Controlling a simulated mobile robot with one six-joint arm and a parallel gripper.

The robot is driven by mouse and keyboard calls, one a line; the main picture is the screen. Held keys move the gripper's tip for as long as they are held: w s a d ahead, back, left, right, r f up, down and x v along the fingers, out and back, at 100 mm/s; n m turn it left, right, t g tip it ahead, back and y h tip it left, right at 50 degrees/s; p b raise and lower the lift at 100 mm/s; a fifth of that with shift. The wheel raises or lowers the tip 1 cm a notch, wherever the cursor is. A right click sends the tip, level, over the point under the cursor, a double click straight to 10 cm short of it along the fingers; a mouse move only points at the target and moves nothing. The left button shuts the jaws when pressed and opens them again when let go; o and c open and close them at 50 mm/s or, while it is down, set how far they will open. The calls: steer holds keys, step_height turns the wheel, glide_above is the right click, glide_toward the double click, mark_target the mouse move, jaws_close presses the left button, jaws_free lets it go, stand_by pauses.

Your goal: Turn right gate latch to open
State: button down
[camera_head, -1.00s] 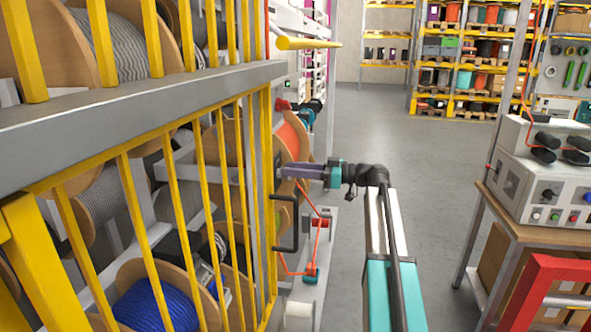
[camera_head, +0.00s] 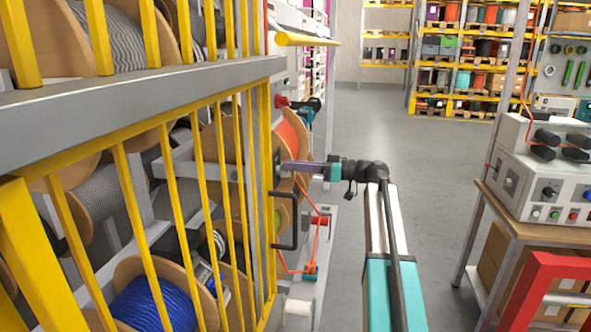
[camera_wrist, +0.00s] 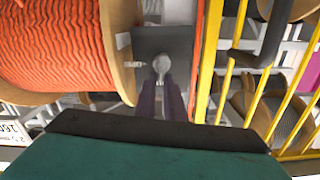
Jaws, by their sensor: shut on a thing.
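The yellow barred gate (camera_head: 203,190) fills the left of the head view, with a grey crossbar and a black pull handle (camera_head: 287,222). My gripper (camera_head: 287,165) reaches left to the gate's right edge, above that handle. In the wrist view its two dark purple fingers (camera_wrist: 160,90) are close together at the round grey knob of the latch (camera_wrist: 161,63), in front of a dark grey plate. The fingers are shut on the latch. Its grasped part is largely hidden between them, and I cannot tell its exact angle.
Cable reels stand behind the bars, including a blue one (camera_head: 152,305); an orange reel (camera_wrist: 65,45) is close left of my fingers in the wrist view. A bench with a control box (camera_head: 548,178) stands at right. The grey floor (camera_head: 385,125) beyond is clear.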

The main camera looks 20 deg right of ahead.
steer(key=m, duration=0.1)
steer(key=m+b, duration=0.1)
steer(key=m, duration=0.2)
steer(key=shift+w+d+f+m+b, duration=0.1)
steer(key=shift+w+f+m+b, duration=0.15)
steer(key=shift+m+b, duration=0.05)
steer(key=m, duration=0.4)
steer(key=shift+w+d+f, duration=0.15)
steer(key=shift+w+f, duration=0.05)
steer(key=shift+w+f+m+p, duration=0.15)
steer(key=shift+m+p, duration=0.25)
steer(key=shift+m, duration=0.8)
steer(key=shift+s+f+m+p, duration=0.1)
steer(key=shift+f+m+p, duration=0.25)
steer(key=shift+m, duration=0.85)
steer(key=shift+w+f+m+p, duration=0.1)
steer(key=shift+m+p, duration=0.35)
steer(key=shift+m, duration=0.75)
steer(key=c, duration=1.8)
jaws_free()
steer(key=shift+c, duration=0.2)
steer(key=shift+d, duration=0.1)
